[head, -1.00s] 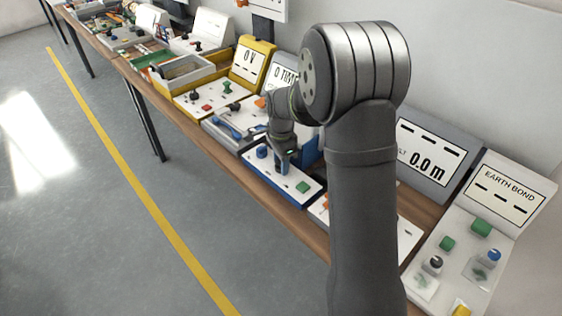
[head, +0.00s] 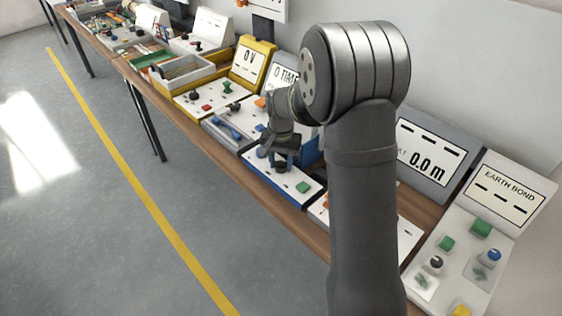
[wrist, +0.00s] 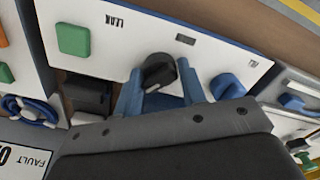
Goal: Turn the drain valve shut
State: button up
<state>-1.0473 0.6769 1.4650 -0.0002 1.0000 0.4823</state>
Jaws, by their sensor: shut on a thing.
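A black knob (wrist: 158,72) with a raised grip bar sits on a white panel (wrist: 130,58) in the wrist view. It is the middle control, and the label beside it is a dark patch that I cannot read. My gripper (wrist: 160,84) has its two blue fingers on either side of this knob and is shut on it. In the head view, my gripper (head: 280,163) is low over the blue-edged white panel (head: 287,183), and the knob is mostly hidden there.
On the same panel, a blue knob (wrist: 227,86) is close to one finger, and a green button (wrist: 73,40) near the word LEAK is at the other end. Neighbouring panels stand close on both sides, one with a blue handle (head: 228,131). The floor in front is clear.

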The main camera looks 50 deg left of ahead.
aim_at(281, 162)
jog(key=n, duration=0.7)
dwell(0.7)
jog(key=o, duration=0.9)
notch_tip(281, 162, up, 18)
jog(key=shift+f, duration=0.25)
notch_tip(281, 162, down, 18)
jog(key=shift+r, duration=0.2)
dwell(0.5)
jog(key=shift+r, duration=0.1)
